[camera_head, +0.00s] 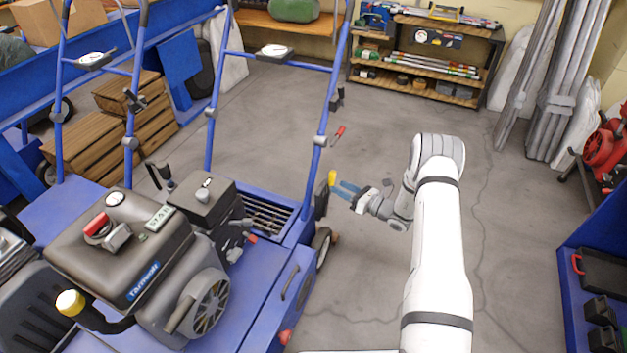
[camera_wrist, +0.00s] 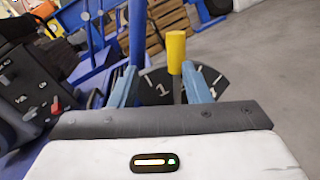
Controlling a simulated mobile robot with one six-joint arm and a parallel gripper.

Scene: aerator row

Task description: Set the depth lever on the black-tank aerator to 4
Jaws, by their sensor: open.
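The aerator (camera_head: 200,250) has a blue frame and a dark grey-black tank and engine cover. Its depth lever (camera_head: 332,178) has a yellow grip and stands at the machine's right side. In the wrist view, the yellow grip (camera_wrist: 176,52) rises in front of a black quadrant plate (camera_wrist: 152,84) with white marks. A "1" shows left of the lever; marks to its right are not clearly readable. My gripper (camera_head: 342,189) is open beside the lever. In the wrist view, its blue fingers (camera_wrist: 162,80) stand on either side of the lever, which is nearer the right finger.
Blue handlebars (camera_head: 325,110) rise behind the lever. Wooden crates (camera_head: 125,120) stand at left. A shelf with tools (camera_head: 430,60) stands at the back. A blue bench with boxes (camera_head: 600,270) is at right. The floor right of the aerator is mostly clear.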

